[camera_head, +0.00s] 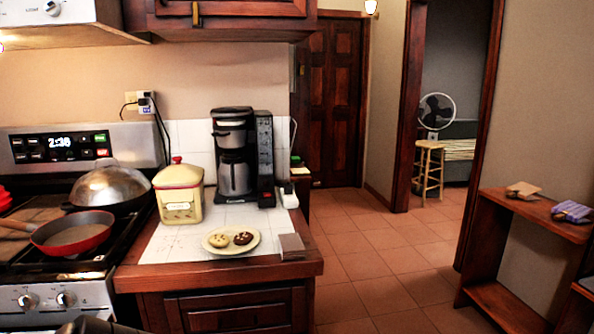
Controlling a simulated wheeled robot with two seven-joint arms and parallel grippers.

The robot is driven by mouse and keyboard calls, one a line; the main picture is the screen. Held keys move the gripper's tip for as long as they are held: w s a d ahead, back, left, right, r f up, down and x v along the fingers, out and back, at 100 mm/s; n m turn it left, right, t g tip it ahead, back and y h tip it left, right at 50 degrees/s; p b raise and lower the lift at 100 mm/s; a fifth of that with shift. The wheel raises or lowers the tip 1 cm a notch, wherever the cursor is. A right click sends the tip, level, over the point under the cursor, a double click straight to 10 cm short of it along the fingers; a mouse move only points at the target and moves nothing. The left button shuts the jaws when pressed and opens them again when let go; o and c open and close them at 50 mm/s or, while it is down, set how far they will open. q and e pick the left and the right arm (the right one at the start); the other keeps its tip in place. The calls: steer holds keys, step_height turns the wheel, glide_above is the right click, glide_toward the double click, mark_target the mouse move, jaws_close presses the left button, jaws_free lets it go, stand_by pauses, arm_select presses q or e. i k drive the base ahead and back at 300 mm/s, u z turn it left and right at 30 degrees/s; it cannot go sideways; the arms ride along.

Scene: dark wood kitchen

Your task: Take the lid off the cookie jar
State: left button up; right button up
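The cookie jar (180,208) is a cream, squarish jar with a label on its front. It stands upright on the white tiled counter, between the stove and the coffee maker. Its yellowish lid (178,177) sits on top and has a red knob (176,160). No gripper is near the jar. A dark rounded shape shows at the bottom left edge, possibly part of my own arm, but no gripper fingers show in the view.
A plate (231,253) with two cookies lies in front of the jar to the right. A coffee maker (233,150) stands behind right. On the stove are a red pan (72,234) and a domed-lid pan (110,187). Cabinets (225,8) hang above. The tiled floor (365,270) at right is clear.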

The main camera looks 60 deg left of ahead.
mark_target(179, 173)
steer(key=z, duration=0.6)
steer(key=k, duration=1.75)
steer(key=u, duration=0.4)
